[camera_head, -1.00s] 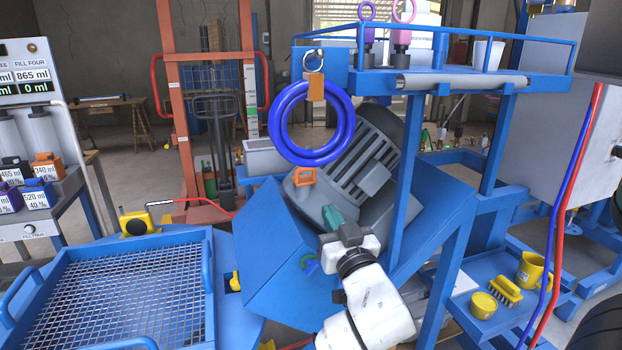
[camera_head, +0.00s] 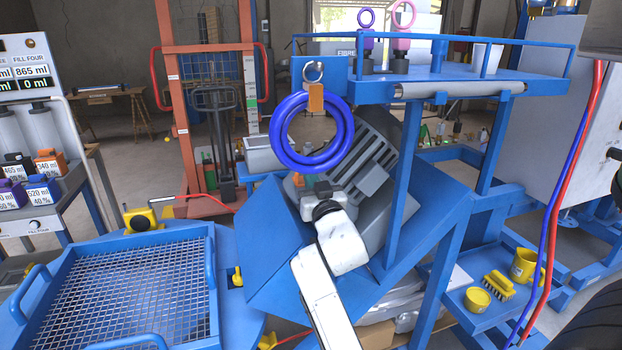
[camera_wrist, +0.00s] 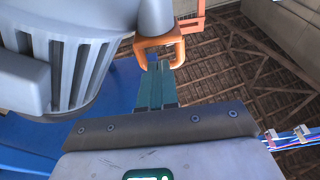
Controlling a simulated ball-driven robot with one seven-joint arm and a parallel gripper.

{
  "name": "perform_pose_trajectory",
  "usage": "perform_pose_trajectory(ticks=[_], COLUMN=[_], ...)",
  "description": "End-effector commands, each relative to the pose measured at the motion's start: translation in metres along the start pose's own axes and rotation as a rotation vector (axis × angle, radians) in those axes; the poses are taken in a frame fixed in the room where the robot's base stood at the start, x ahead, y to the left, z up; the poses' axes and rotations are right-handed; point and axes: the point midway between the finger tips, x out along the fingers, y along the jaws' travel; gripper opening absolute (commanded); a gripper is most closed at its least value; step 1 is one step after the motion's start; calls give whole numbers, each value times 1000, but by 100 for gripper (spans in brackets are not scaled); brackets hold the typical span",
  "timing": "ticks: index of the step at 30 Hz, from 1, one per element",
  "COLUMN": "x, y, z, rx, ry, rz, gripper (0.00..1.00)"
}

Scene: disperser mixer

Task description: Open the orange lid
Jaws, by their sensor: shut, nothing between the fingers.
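A small orange part (camera_head: 299,181), likely the lid or its handle, shows on the grey motor-like unit behind the blue housing. In the wrist view, an orange U-shaped piece (camera_wrist: 158,42) hangs at top centre, with more orange (camera_wrist: 192,22) to its right. My gripper (camera_head: 321,187) is at the unit, just right of the orange part. Its teal fingers (camera_wrist: 158,68) are together and empty. In the wrist view, the tips appear between the two prongs of the U-shaped piece; I cannot tell whether they touch. My wrist hides part of the unit in the head view.
Blue rings (camera_head: 276,131) hang above the unit from an orange tab (camera_head: 316,98). A blue frame post (camera_head: 405,190) stands close on the right. A blue mesh tray (camera_head: 212,275) is at the left. A blue shelf (camera_head: 476,299) holds yellow items at the right.

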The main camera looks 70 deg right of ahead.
Motion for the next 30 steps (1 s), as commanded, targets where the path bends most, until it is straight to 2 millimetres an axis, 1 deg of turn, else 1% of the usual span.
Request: perform_pose_trajectory(ticks=[12, 16, 24, 30], x=[1, 2, 4, 8], y=[0, 0, 0, -1], z=[-3, -7, -8, -14], rx=[0, 0, 0, 0], ry=[-9, -38, -76, -134], rz=[-1, -1, -1, -1], gripper=[0, 0, 0, 0])
